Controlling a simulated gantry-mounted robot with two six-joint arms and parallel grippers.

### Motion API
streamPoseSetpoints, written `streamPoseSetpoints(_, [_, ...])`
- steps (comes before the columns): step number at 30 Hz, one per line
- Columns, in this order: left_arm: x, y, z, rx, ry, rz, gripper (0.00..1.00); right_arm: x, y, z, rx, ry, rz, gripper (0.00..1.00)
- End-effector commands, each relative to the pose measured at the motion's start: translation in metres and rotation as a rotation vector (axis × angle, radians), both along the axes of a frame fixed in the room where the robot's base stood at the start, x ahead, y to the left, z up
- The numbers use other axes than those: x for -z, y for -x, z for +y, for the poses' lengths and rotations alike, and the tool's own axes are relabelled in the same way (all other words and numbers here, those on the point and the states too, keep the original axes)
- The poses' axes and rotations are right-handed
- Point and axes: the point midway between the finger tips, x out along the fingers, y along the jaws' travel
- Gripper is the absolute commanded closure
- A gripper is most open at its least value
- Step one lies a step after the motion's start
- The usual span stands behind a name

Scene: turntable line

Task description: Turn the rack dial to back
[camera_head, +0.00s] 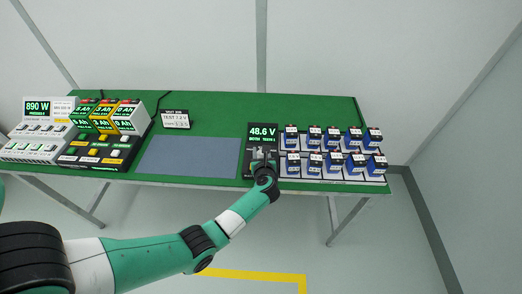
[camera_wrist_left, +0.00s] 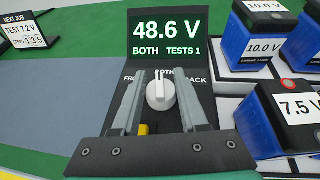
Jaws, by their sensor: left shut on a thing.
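The rack dial (camera_wrist_left: 160,95) is a white knob on a dark panel, with FRONT, BOTH and BACK lettered around it, partly covered by my fingers. Its pointer is toward BOTH at the top. The display (camera_wrist_left: 168,34) above it reads 48.6 V, BOTH, TESTS 1; this display also shows in the head view (camera_head: 262,133). My left gripper (camera_wrist_left: 161,88) is shut on the dial, one grey finger on each side. In the head view my left gripper (camera_head: 264,153) covers the dial. My right gripper is not in view.
Blue batteries (camera_head: 316,160) stand in two rows on the white rack right of the dial. A blue-grey mat (camera_head: 190,157) lies left of it. A NEXT JOB sign (camera_head: 175,119), coloured battery bins (camera_head: 102,117) and a 890 W unit (camera_head: 45,112) are farther left.

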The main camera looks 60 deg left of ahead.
Motion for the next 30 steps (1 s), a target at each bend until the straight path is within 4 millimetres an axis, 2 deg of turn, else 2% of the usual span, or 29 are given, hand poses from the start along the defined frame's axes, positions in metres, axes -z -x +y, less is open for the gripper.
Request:
streamPoseSetpoints(1, [-0.004, 0.002, 0.000, 0.020, 0.002, 0.004, 1.00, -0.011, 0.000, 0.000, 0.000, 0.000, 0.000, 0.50])
streamPoseSetpoints(8, [-0.007, 0.003, 0.001, 0.176, 0.004, 0.006, 1.00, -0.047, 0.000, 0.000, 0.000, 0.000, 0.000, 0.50])
streamPoseSetpoints(19, [-0.007, 0.003, 0.003, 0.515, 0.006, 0.008, 1.00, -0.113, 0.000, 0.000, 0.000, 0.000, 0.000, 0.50])
streamPoseSetpoints(24, [-0.004, 0.002, 0.004, 0.671, 0.001, 0.005, 1.00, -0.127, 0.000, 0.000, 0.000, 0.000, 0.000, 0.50])
streamPoseSetpoints(30, [0.000, 0.001, 0.003, 0.830, -0.002, 0.001, 1.00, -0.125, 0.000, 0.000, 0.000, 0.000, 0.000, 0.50])
